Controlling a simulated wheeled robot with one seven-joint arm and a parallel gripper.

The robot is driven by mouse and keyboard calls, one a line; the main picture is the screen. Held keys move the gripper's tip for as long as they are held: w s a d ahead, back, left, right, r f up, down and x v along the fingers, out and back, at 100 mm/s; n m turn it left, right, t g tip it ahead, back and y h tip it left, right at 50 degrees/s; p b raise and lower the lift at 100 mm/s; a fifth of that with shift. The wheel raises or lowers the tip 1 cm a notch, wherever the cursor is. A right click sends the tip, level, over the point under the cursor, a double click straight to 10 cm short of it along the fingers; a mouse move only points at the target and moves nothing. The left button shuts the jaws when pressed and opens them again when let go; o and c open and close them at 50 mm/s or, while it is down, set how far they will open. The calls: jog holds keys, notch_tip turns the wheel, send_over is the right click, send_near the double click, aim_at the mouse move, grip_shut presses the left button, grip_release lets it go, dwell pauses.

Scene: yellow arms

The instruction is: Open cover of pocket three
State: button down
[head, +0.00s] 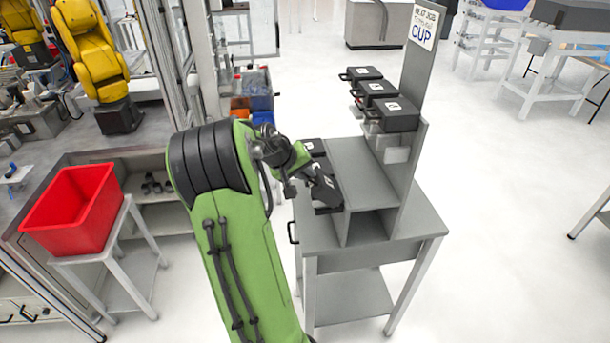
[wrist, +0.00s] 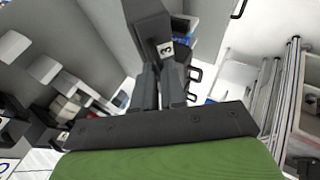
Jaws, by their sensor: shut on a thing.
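The cover of pocket three is a black block with a white label reading 3. In the wrist view the cover (wrist: 149,22) is directly beyond my fingers, and my gripper (wrist: 161,80) is shut on its near end. In the head view the cover (head: 327,190) is at the lower left of the grey pocket stand (head: 365,165), and it looks tilted. My gripper (head: 309,173) meets it from the upper left, and its fingertips are small and partly hidden there. The pocket's inside cannot be made out.
Three more black covers with handles (head: 397,115) line the stand's upper level, beside a tall sign panel (head: 421,50). Another black cover (head: 314,147) sits behind the held one. A red bin (head: 75,210) stands on a table at left.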

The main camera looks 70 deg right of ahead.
aim_at(324, 180)
jog(key=s+r+t+y, duration=0.1)
jog(key=s+d+r+t+p, duration=0.1)
jog(key=s, duration=0.1)
jog(key=s+d+r+m+t+y+p, duration=0.1)
jog(key=shift+s+d+r+t+y, duration=0.2)
jog(key=shift+r+t+y, duration=0.1)
jog(key=shift+r+t, duration=0.1)
jog(key=shift+s+d+r+p, duration=0.2)
jog(key=shift+s+d+p, duration=0.25)
jog(key=shift+s, duration=0.45)
jog(key=shift+s+d+r+p, duration=0.15)
jog(key=shift+s+d+p, duration=0.1)
jog(key=shift+s+d, duration=0.45)
jog(key=shift+s+a, duration=0.1)
jog(key=shift+s, duration=0.15)
jog(key=c, duration=1.2)
grip_release()
jog(key=shift+c, duration=0.2)
jog(key=shift+w+r, duration=0.1)
jog(key=v, duration=1.5)
jog(key=shift+r, duration=0.25)
